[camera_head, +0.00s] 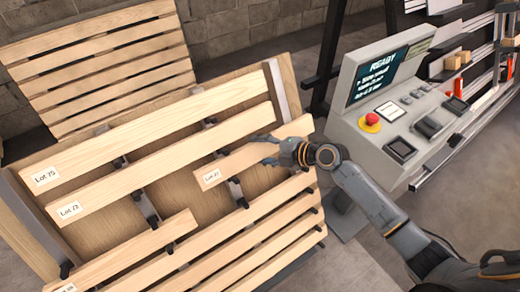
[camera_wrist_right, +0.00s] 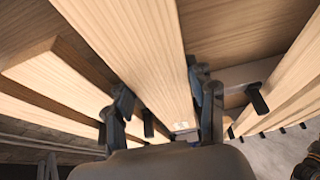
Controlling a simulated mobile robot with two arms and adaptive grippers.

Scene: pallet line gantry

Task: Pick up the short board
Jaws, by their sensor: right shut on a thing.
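A short board (camera_head: 238,162) with a small "Lot" label, its number hard to read, slants across the right part of the pallet rack in the head view. My right gripper (camera_head: 276,153) is shut on this board at about its middle. In the right wrist view the board (camera_wrist_right: 135,50) runs between the two fingers of my right gripper (camera_wrist_right: 165,108), one on each side. The fingers hide part of the board. I cannot tell whether it still touches its supports. My left gripper is not in view.
Long boards labelled Lot 75 (camera_head: 150,130) and Lot 73 (camera_head: 160,165) lie to the left. Another short board (camera_head: 130,252) and several slats are below. A control console (camera_head: 385,110) with a red button stands at right. A slatted pallet (camera_head: 100,60) leans behind.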

